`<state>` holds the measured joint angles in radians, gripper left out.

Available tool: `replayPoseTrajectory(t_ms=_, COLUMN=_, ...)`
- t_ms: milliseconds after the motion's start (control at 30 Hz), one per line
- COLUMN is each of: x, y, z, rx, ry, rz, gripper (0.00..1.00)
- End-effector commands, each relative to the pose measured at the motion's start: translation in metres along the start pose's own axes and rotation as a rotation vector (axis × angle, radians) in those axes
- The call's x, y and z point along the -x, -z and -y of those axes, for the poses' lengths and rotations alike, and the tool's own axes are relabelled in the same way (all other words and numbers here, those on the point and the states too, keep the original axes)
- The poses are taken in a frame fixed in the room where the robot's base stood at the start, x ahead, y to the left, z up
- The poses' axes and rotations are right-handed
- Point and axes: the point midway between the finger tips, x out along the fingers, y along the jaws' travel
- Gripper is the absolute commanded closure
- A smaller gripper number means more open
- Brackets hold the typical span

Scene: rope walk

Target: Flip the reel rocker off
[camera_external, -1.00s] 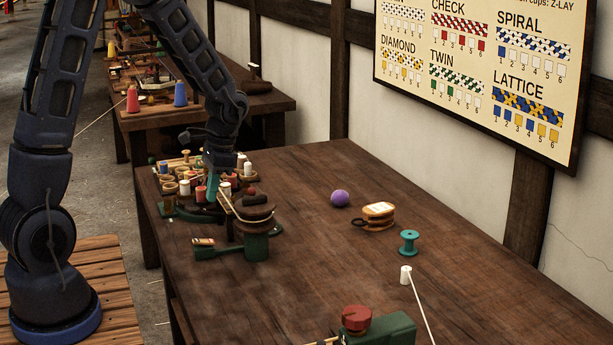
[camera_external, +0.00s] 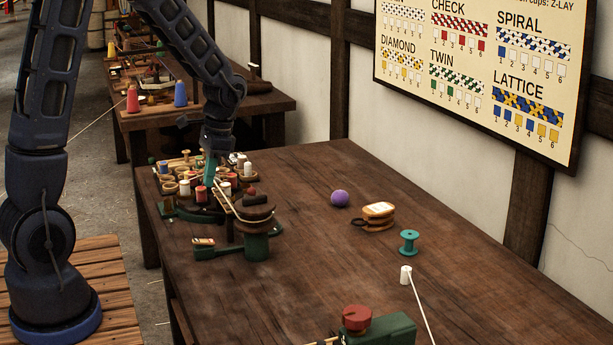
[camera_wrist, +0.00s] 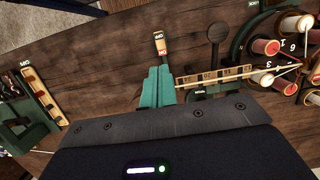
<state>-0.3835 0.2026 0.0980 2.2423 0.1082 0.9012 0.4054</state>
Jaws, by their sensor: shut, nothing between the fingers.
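A small rocker (camera_wrist: 160,43) lies just beyond my fingertips in the wrist view, with a pale end marked OFF and a red end nearer my fingers. What seems to be the same rocker (camera_external: 203,241) shows on the green base near the table's left edge in the external view. Which end is pressed down I cannot tell. My gripper (camera_wrist: 158,70) has its teal fingers shut and empty, seemingly above the table. In the external view my gripper (camera_external: 209,183) is behind the rocker, among the spools and the dark reel (camera_external: 252,208).
A slotted wooden bar (camera_wrist: 213,76) and a dark round-ended lever (camera_wrist: 218,30) are right of my fingers. Several spools (camera_wrist: 265,46) crowd further right. Another labelled strip (camera_wrist: 42,97) is at left. A purple ball (camera_external: 340,198) sits on the table, whose middle is mostly clear.

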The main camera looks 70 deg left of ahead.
Motion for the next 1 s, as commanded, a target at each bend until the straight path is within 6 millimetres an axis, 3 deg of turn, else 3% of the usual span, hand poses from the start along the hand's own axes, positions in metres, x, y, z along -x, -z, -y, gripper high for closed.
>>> replayPoseTrajectory(t_ms=367, x=-0.009, y=0.000, z=0.000, rx=0.000, ry=-0.002, rz=0.004, gripper=1.00)
replayPoseTrajectory(t_ms=1000, x=-0.114, y=0.000, z=0.000, rx=0.000, ry=-0.002, rz=0.004, gripper=1.00)
